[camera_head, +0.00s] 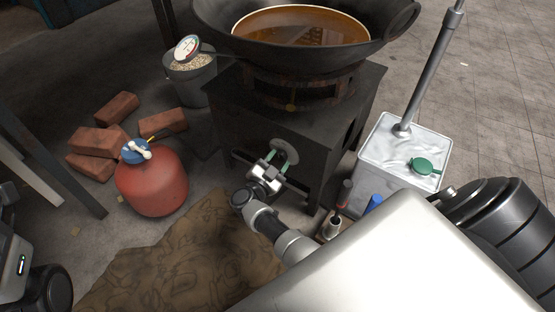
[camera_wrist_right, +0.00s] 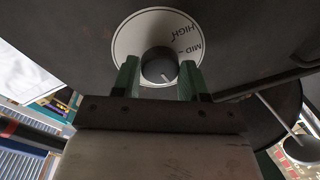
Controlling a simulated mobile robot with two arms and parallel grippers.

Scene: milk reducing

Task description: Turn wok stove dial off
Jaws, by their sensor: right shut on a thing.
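The black wok stove (camera_head: 250,112) stands in the middle of the head view, with a large wok (camera_head: 225,42) of brown liquid on top. Its dial (camera_head: 292,147) is on the front face. In the right wrist view the dial plate (camera_wrist_right: 127,42) is white and reads "HIGH" and "MID", around a dark grey knob (camera_wrist_right: 158,62) with a white mark pointing to the lower right. My right gripper (camera_head: 283,158) has its green fingers (camera_wrist_right: 160,75) on either side of the knob, shut on it. Part of the knob is hidden. My left gripper is out of view.
A red gas tank (camera_head: 152,188) with a blue top stands left of the stove, near several bricks (camera_head: 110,110) and a metal bucket (camera_head: 192,80). A brown cloth (camera_head: 165,265) lies in front.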

